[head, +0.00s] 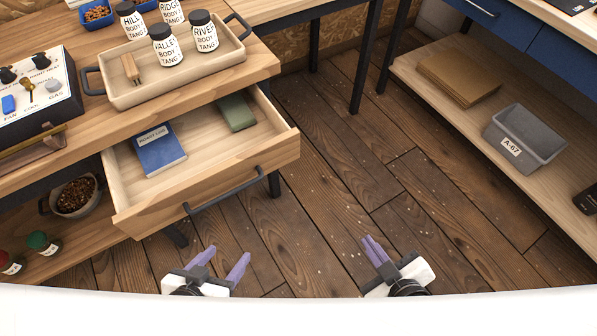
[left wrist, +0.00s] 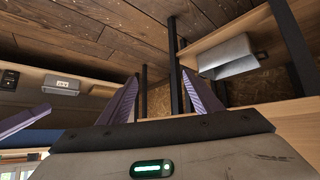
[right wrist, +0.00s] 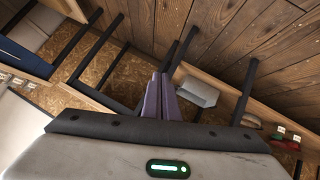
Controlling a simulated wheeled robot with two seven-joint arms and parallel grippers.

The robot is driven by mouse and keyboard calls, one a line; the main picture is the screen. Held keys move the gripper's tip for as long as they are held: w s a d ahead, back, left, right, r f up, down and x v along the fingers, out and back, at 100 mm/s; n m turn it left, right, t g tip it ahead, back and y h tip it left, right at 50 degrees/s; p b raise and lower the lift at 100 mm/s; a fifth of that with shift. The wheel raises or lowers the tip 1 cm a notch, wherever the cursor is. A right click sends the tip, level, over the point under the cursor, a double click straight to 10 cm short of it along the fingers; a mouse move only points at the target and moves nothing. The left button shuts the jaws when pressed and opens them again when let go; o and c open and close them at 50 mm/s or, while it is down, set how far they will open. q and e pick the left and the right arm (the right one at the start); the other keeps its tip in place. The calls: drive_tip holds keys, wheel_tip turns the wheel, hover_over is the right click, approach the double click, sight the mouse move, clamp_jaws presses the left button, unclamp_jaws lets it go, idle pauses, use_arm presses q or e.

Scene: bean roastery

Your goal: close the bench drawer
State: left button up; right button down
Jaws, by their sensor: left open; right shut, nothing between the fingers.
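The bench drawer (head: 207,197) is pulled well out from under the wooden bench top, with a dark bar handle (head: 237,190) on its front. A blue notebook (head: 160,152) and a green block-like item (head: 236,112) lie inside it. My left gripper (head: 225,258) is open and empty, below and in front of the drawer front, apart from the handle. Its spread purple fingers also show in the left wrist view (left wrist: 155,100). My right gripper (head: 374,250) is shut and empty over the floor, right of the drawer. Its fingers show together in the right wrist view (right wrist: 158,98).
A tray (head: 190,75) with labelled jars stands on the bench top (head: 60,140), beside a switch box (head: 37,87). A pot of beans (head: 73,196) sits on the shelf below. At right, a shelf holds a grey bin (head: 525,137). The floor (head: 330,180) between is clear.

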drive_tip(key=w+a+n+t+b, duration=0.1)
drive_tip(key=w+n+b, duration=0.2)
drive_tip(key=n, duration=0.2)
drive_tip(key=n+t+y+b, duration=0.4)
drive_tip(key=n+y+b, duration=0.45)
drive_tip(key=n, duration=2.05)
approach(278, 157)
drive_tip(key=shift+h, duration=0.75)
drive_tip(key=x, duration=0.6)
drive_tip(key=shift+s+a+r, duration=0.15)
drive_tip(key=shift+a+r, duration=0.1)
drive_tip(key=shift+a, duration=0.15)
use_arm(q)
wheel_tip(278, 157, down, 9)
drive_tip(key=d, duration=0.1)
drive_tip(key=shift+s+d+f, duration=0.15)
drive_tip(key=shift+d, duration=0.05)
drive_tip(key=shift+s, duration=0.15)
